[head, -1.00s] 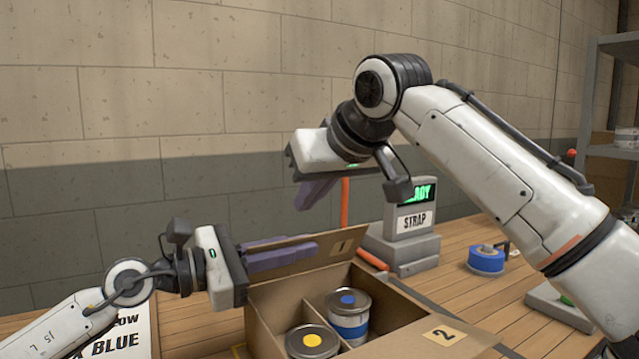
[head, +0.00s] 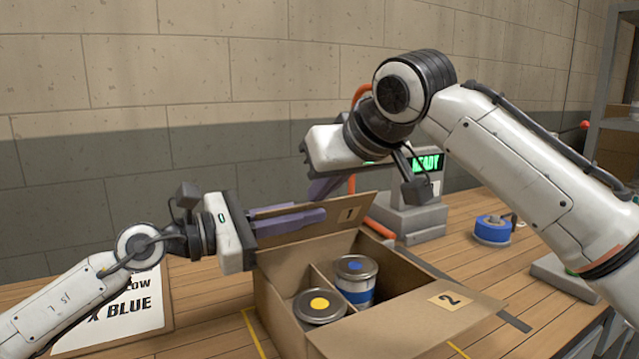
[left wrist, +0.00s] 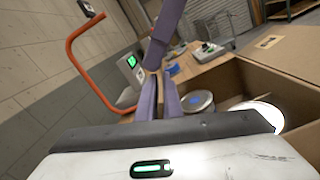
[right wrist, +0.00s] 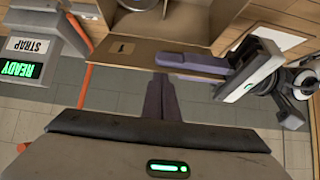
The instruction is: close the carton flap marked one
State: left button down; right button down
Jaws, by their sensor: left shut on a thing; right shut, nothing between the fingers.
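The open brown carton (head: 290,320) stands on the wooden table. Its flap marked 1 (head: 372,207) stands raised along the carton's far side. My left gripper (head: 322,217) is shut on this flap, its purple fingers lying along the flap near its upper edge. My right gripper (head: 314,192) is shut and empty, its fingers pointing down just behind and above the flap. The right wrist view shows the flap (right wrist: 145,55) just ahead of those fingers (right wrist: 162,85), with the left fingers across it. I cannot tell whether the right fingers touch it.
The flap marked 2 (head: 415,308) is folded outward at the right. Inside the carton are a yellow-dotted can (head: 320,306) and a blue-dotted can (head: 356,280). Blue tape (head: 492,230), a strap machine (head: 410,220) and a sign (head: 125,312) stand around it.

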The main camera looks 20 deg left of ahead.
pick_arm(q)
jog(key=shift+d+f+g, duration=0.1)
jog(key=shift+f+g, duration=0.2)
jog(key=shift+f, duration=0.4)
jog(key=shift+r, duration=0.1)
jog(key=c, duration=2)
grip_release()
jog(key=shift+w, duration=0.2)
jog(key=shift+s+r, duration=0.1)
jog(key=shift+r, duration=0.1)
